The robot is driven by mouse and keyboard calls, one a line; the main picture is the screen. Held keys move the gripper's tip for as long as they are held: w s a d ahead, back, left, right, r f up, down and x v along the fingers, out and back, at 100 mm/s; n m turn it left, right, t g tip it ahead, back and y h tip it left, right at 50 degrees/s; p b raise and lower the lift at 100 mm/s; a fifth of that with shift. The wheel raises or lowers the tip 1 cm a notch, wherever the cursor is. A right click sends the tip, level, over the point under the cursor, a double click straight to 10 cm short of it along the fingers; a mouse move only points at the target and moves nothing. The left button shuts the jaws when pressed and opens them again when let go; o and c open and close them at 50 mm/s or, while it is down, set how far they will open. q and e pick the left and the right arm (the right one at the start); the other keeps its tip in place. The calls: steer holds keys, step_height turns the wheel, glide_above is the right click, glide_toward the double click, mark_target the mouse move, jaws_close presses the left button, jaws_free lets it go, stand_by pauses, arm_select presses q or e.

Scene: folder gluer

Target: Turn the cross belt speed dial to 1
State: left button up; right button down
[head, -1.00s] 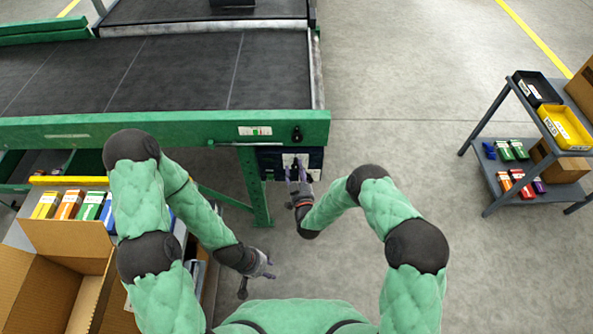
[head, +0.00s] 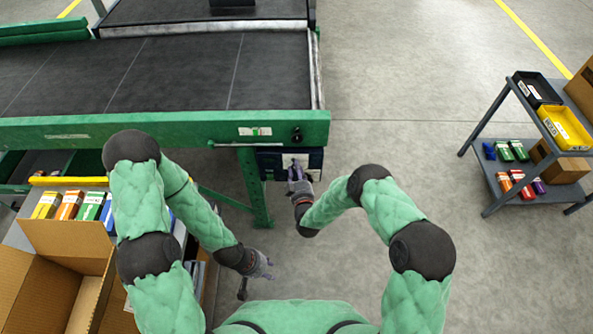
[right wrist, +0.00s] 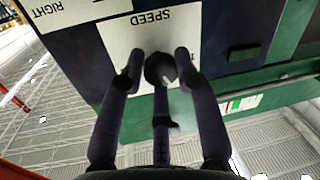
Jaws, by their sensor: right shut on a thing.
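The speed dial (right wrist: 159,69) is a dark round knob on a white plate marked SPEED (right wrist: 150,30), which appears upside down in the right wrist view. A small mark like a 1 shows beside the right finger; I cannot read the dial's setting. My right gripper (right wrist: 159,66) is shut on the dial, one finger on each side. In the head view my right gripper (head: 296,174) is at the dark blue control box (head: 270,160) under the machine's green rail, and hides the dial. My left gripper (head: 256,277) hangs low, open and empty, away from the box.
A green machine leg (head: 254,190) stands just left of the box. A second white plate marked RIGHT (right wrist: 70,10) is beside the speed plate. An open carton (head: 60,285) is at lower left, a cart (head: 530,165) at far right. Floor between is clear.

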steer(key=n+h, duration=0.1)
steer(key=n, duration=0.4)
steer(key=n+g+h, duration=0.1)
steer(key=n, duration=0.3)
steer(key=shift+s+f+n, duration=0.2)
steer(key=shift+n, duration=0.2)
stand_by(0.5)
steer(key=c, duration=1)
jaws_free()
steer(key=shift+d, duration=0.1)
steer(key=shift+o, duration=0.5)
steer(key=shift+w+r, duration=0.1)
steer(key=shift+r, duration=0.1)
